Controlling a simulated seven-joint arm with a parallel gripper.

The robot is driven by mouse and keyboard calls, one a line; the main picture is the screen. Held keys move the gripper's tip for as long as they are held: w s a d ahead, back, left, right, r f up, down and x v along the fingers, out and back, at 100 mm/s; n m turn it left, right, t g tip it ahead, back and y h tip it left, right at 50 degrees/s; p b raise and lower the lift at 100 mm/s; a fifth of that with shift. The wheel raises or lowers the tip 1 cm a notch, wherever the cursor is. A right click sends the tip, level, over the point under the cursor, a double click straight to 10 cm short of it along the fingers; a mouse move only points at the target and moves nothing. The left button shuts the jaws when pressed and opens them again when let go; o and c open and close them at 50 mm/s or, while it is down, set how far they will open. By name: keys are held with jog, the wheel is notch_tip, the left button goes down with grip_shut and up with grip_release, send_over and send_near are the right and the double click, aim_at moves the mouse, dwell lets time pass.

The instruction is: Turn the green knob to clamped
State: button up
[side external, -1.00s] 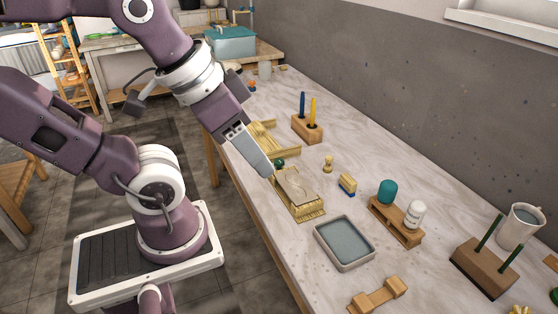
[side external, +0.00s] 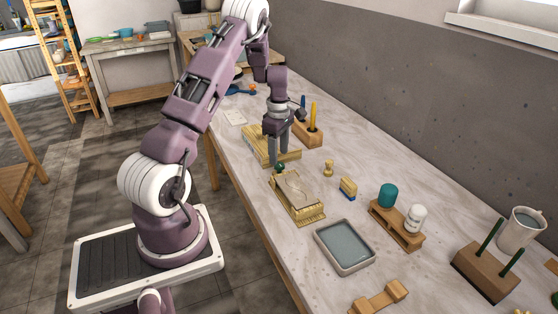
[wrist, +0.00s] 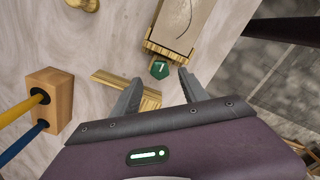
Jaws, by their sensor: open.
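The green knob (side external: 279,166) sits at the far end of a wooden clamp block (side external: 310,216) with a greyish-tan slab (side external: 293,186) on it. In the wrist view the knob (wrist: 159,70) is dark green with a pale mark on its top, just outside the block's end. My gripper (side external: 278,160) points down by the knob. In the wrist view my gripper (wrist: 159,77) is open and empty, its fingertips to the left and right of the knob with gaps. I cannot tell how far above the knob the fingertips are. No clamped label is readable.
A wooden ribbed piece (side external: 262,144) lies behind my gripper. A wooden holder with blue and yellow sticks (side external: 308,132) stands to its right. A small brass-coloured piece (side external: 328,168), a brush (side external: 348,188) and a tray of water (side external: 344,246) are nearer the front.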

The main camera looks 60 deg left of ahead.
aim_at(279, 164)
notch_tip(279, 164, down, 4)
jog(key=shift+r, duration=0.25)
jog(key=shift+c, duration=0.3)
grip_shut()
